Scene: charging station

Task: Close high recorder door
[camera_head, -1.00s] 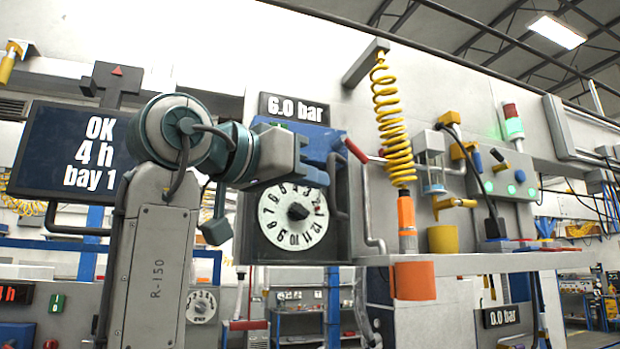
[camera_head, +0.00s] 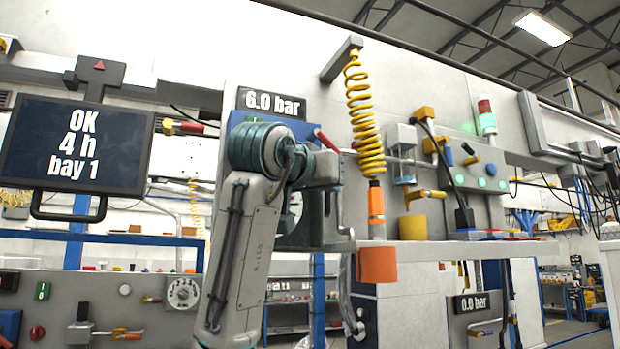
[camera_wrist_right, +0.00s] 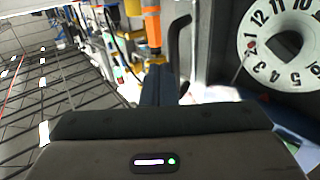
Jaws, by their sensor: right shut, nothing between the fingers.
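The high recorder is a dark box (camera_head: 311,228) under the 6.0 bar sign (camera_head: 271,102). My right arm covers most of it in the head view; only a sliver of its white dial shows. In the right wrist view the numbered dial (camera_wrist_right: 283,44) fills the upper right. A dark, curved handle (camera_wrist_right: 181,45) stands out from the dark panel left of the dial. My right gripper (camera_head: 327,190) is at the recorder's front; its fingers (camera_wrist_right: 160,82) are shut and empty, close to the handle. I cannot tell whether they touch it. My left gripper is not in view.
A coiled yellow hose (camera_head: 364,115) hangs above. A monitor (camera_head: 75,147) stands at the left, above a grey control panel (camera_head: 60,290).

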